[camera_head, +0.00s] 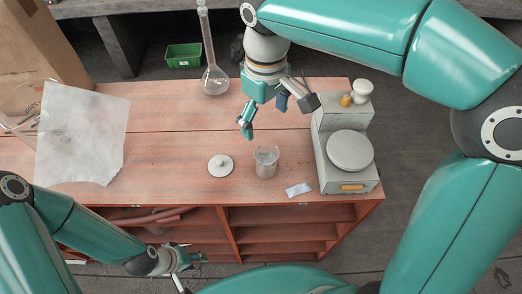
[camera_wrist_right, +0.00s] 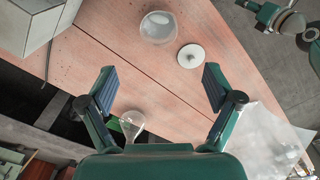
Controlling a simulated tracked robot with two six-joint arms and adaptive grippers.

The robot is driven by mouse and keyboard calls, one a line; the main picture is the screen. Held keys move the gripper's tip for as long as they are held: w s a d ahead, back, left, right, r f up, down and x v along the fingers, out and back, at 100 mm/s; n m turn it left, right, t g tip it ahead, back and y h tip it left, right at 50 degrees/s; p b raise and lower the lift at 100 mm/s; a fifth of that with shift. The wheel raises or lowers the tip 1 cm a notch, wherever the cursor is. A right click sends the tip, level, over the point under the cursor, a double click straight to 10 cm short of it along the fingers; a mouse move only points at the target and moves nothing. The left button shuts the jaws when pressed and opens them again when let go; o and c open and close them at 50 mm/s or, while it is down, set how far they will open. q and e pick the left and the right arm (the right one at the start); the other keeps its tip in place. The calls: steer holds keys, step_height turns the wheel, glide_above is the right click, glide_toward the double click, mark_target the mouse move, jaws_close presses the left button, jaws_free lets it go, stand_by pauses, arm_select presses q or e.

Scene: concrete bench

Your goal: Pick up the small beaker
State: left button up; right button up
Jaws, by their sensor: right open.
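The small clear beaker (camera_head: 266,161) stands upright on the reddish wooden bench, near its front edge. In the right wrist view the beaker (camera_wrist_right: 158,27) is at the top, beyond the fingertips. My right gripper (camera_head: 277,117) is open and empty above the bench, behind the beaker in the head view and apart from it. Its two spread fingers show in the right wrist view (camera_wrist_right: 160,88) with only bench between them. My left gripper (camera_head: 190,270) is low in front of the bench, far from the beaker, with its fingers spread and nothing seen between them.
A round white disc with a knob (camera_head: 220,165) lies left of the beaker. A scale (camera_head: 350,150) stands to the right, with a small packet (camera_head: 299,189) beside it. A long-necked flask (camera_head: 215,80) stands at the back. A translucent sheet (camera_head: 82,135) covers the left.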

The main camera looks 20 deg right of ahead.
glide_toward(266, 159)
steer(key=shift+s+a+f, duration=0.3)
steer(key=shift+s+a, duration=0.05)
steer(key=shift+s, duration=0.25)
steer(key=shift+s+a+f, duration=0.25)
steer(key=shift+s+a, duration=0.05)
steer(key=shift+s, duration=0.25)
steer(key=shift+d+f+p, duration=0.2)
steer(key=shift+f+p, duration=0.25)
steer(key=shift+f, duration=2.2)
steer(key=shift+c, duration=0.2)
steer(key=c, duration=1.3)
steer(key=shift+r, duration=0.2)
